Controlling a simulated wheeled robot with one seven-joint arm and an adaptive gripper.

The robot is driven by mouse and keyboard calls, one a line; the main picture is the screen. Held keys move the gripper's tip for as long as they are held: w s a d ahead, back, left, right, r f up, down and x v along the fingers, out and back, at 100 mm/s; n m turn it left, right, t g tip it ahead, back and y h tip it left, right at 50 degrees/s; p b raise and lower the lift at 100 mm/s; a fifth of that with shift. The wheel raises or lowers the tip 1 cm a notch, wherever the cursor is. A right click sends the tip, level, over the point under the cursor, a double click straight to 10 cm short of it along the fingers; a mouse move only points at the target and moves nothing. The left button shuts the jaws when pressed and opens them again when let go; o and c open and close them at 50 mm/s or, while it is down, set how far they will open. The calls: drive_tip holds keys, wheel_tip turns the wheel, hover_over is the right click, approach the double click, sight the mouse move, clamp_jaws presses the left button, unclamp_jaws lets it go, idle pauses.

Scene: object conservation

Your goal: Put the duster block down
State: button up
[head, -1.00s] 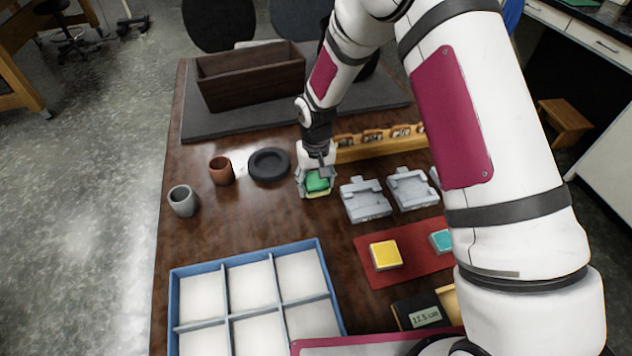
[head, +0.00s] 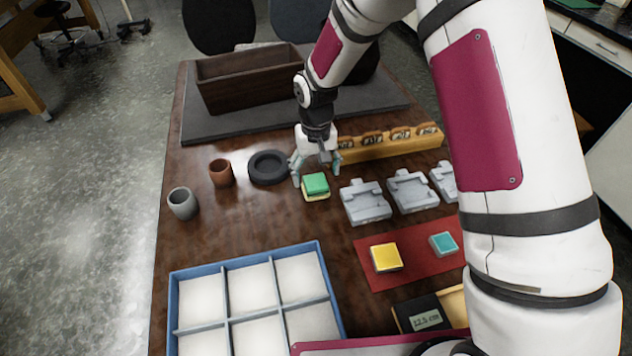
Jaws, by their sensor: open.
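The duster block, which I take to be the green-topped block (head: 316,184), rests on the brown table (head: 215,225) with a pale yellow layer showing under the green. It sits to the left of the grey moulded holders. My gripper (head: 316,175) is open and empty, its fingers spread just above and behind the block, apart from it. Nothing is held between the fingers.
A black round dish (head: 268,167), a brown cup (head: 221,172) and a grey cup (head: 182,203) stand left. Grey holders (head: 365,202) and a wooden rack (head: 390,143) are right. A red mat (head: 375,277) bears yellow and teal blocks. A blue divided tray (head: 245,264) lies in front.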

wheel_tip(320, 180, up, 7)
drive_tip(key=shift+f, duration=0.15)
wheel_tip(320, 180, up, 9)
hover_over(316, 183)
drive_tip(key=s+d, duration=0.3)
drive_tip(key=d, duration=0.2)
drive_tip(key=s+d+r+m+t, duration=0.1)
drive_tip(key=s+d+r+t, duration=0.1)
drive_tip(key=s+d+r, duration=0.65)
drive_tip(key=s+r, duration=0.1)
drive_tip(key=s, duration=0.7)
drive_tip(key=s+d+r+m+t, duration=0.1)
drive_tip(key=s+r, duration=0.3)
drive_tip(key=s, duration=0.7)
drive_tip(key=shift+s+d+t, duration=0.15)
drive_tip(key=shift+d+t, duration=0.15)
drive_tip(key=shift+d, duration=0.55)
wheel_tip(316, 183, up, 3)
drive_tip(key=shift+f+t+p, duration=0.2)
drive_tip(key=shift+t+p, duration=0.1)
drive_tip(key=shift+p, duration=0.65)
